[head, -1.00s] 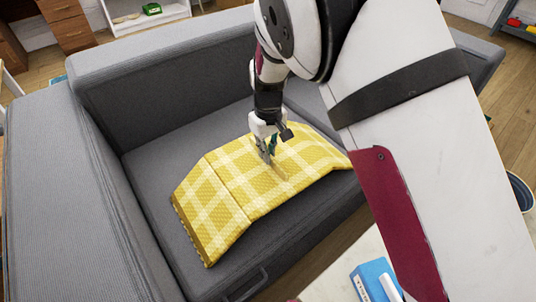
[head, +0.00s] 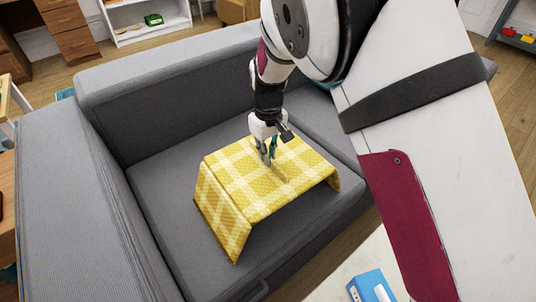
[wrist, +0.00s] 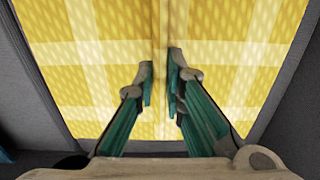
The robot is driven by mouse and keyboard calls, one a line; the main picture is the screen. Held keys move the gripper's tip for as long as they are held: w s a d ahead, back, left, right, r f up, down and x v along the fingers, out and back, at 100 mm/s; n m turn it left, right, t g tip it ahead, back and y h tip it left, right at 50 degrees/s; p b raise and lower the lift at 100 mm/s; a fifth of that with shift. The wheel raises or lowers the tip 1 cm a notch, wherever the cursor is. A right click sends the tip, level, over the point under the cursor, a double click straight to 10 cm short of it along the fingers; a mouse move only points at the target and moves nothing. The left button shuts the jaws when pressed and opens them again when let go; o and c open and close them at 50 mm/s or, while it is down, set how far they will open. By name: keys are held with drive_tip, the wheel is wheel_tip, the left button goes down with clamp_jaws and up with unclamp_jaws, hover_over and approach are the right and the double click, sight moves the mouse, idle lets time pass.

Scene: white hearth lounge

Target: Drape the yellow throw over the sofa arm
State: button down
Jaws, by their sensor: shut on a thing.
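The yellow checked throw (head: 225,172) is held above the grey sofa seat, its middle raised and both ends hanging down. Its left end hangs steeply near the seat; I cannot tell whether it touches. My gripper (head: 267,163) is shut on a ridge in the middle of the throw. In the wrist view my gripper (wrist: 161,85) has its fingertips close together on a fold of the throw (wrist: 100,60). The sofa arm (head: 65,200) is the wide grey block at the left, bare and apart from the throw.
The sofa back (head: 180,85) stands behind the seat (head: 165,185). My arm hides much of the right side. A blue object (head: 370,287) lies on a pale surface at the front right. The seat between throw and left arm is clear.

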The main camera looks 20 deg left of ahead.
drive_tip(key=shift+r+p, duration=2.05)
drive_tip(key=shift+r, duration=1.15)
wheel_tip(320, 180, up, 26)
drive_tip(key=p, duration=1.5)
drive_tip(key=shift+d, duration=0.1)
